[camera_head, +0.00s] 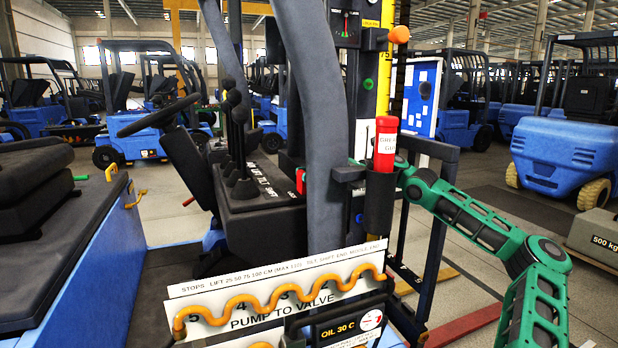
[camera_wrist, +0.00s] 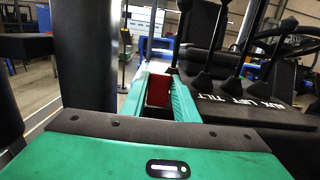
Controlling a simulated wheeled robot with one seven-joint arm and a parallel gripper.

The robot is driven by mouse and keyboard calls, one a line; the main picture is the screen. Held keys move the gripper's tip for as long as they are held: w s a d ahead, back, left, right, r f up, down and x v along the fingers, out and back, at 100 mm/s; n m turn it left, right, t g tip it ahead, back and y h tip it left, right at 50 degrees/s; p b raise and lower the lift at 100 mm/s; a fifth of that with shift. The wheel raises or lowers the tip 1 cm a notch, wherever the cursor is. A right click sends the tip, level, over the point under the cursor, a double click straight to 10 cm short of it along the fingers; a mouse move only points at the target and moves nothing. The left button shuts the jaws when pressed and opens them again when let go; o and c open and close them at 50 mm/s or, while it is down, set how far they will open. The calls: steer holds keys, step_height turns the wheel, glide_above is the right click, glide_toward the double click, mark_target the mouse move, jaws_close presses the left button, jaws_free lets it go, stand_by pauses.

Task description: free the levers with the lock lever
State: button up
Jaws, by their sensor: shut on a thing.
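The lock lever shows as a small red piece (camera_head: 300,181) at the right side of the black lever console (camera_head: 262,190). Several black-knobbed levers (camera_head: 238,113) stand upright on this console; in the wrist view the levers (camera_wrist: 203,78) stand at the upper right, beside lettering reading AUX LIFT TILT. My gripper (camera_wrist: 158,80) has its green fingers on either side of the red lock lever (camera_wrist: 158,91), shut on it. In the head view a grey post and the red canister hide most of my gripper.
A red canister (camera_head: 385,143) in a black holder stands in front of my green arm. A thick grey post (camera_head: 322,120) rises before the console. An orange wavy bar (camera_head: 280,297) crosses the front sign. A steering wheel (camera_head: 157,115) and seat (camera_head: 60,220) are at left.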

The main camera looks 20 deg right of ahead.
mark_target(303, 170)
steer(key=shift+w+d+f, duration=0.1)
steer(key=shift+w, duration=0.1)
steer(key=o, duration=1.1)
steer(key=shift+c, duration=0.2)
steer(key=shift+s+a+r+h, duration=0.1)
steer(key=shift+a+r+h, duration=0.25)
steer(key=shift+h, duration=0.45)
steer(key=shift+a+r+h, duration=0.1)
steer(key=shift+a+h, duration=0.3)
steer(key=shift+h, duration=0.5)
steer(key=shift+a+h, duration=0.4)
steer(key=shift+h, duration=0.5)
steer(key=shift+a+r+h, duration=0.1)
steer(key=shift+a+h, duration=0.3)
steer(key=shift+h, duration=0.5)
steer(key=shift+a+f+h, duration=0.1)
steer(key=shift+a+h, duration=0.3)
steer(key=shift+h, duration=0.45)
steer(key=shift+a+f+h, duration=0.1)
steer(key=shift+a+h, duration=0.3)
steer(key=shift+h, duration=0.45)
steer(key=shift+a+f+h, duration=0.2)
steer(key=shift+a+h, duration=0.2)
steer(key=shift+h, duration=0.55)
steer(key=shift+a+f+h, duration=0.15)
steer(key=shift+a+h, duration=0.2)
steer(key=shift+h, duration=0.6)
